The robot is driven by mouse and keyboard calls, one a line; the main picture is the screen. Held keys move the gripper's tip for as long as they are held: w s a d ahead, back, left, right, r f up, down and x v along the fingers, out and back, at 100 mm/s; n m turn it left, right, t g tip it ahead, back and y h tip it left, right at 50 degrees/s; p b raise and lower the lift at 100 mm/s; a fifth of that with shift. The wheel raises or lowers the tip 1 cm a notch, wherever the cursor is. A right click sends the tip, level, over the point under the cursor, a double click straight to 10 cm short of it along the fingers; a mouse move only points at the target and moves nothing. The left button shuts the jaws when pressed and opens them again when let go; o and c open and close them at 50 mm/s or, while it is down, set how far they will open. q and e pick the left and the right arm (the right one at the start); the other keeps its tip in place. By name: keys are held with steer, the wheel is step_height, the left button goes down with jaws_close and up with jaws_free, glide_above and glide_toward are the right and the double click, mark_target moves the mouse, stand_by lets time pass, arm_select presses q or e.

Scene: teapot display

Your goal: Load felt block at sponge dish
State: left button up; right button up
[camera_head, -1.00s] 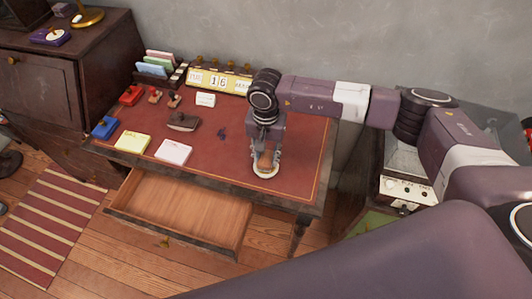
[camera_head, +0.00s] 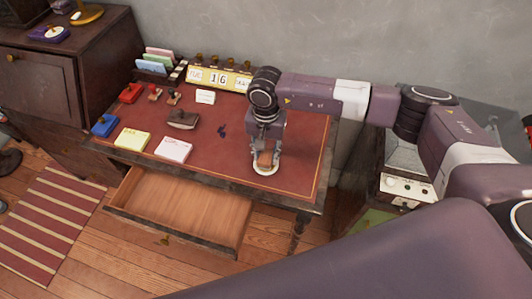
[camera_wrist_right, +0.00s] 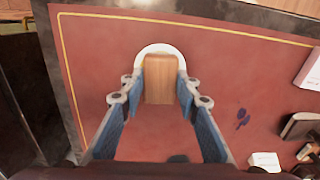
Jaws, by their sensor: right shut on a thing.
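The felt block (camera_wrist_right: 160,80) is a brown, wood-like block between my right gripper's fingers; it also shows in the head view (camera_head: 265,158). My right gripper (camera_head: 265,165) points down over the front right part of the desk and is shut on the block, as the right wrist view (camera_wrist_right: 157,84) shows. The white, rounded sponge dish (camera_wrist_right: 159,48) lies on the desk at the block, its curved rim showing beyond it; it also shows in the head view (camera_head: 264,172). The fingers and block hide part of the dish. I cannot tell whether the block touches its bottom. My left gripper is not in view.
The red desk top (camera_head: 300,150) has an open, empty drawer (camera_head: 180,205) below its front edge. Yellow (camera_head: 132,141) and white (camera_head: 173,149) note pads, a dark blotter (camera_head: 183,119), stamps and a calendar (camera_head: 220,78) stand left and behind. The desk right of the gripper is clear.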

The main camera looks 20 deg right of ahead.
mark_target(266, 156)
steer(key=shift+f+b, duration=0.3)
steer(key=shift+f, duration=0.05)
steer(key=shift+s+f+b, duration=0.15)
steer(key=shift+b, duration=0.25)
stand_by(1.9)
steer(key=shift+r+p, duration=0.4)
steer(key=shift+r, duration=0.45)
steer(key=shift+r+p, duration=0.95)
steer(key=shift+r, duration=1.8)
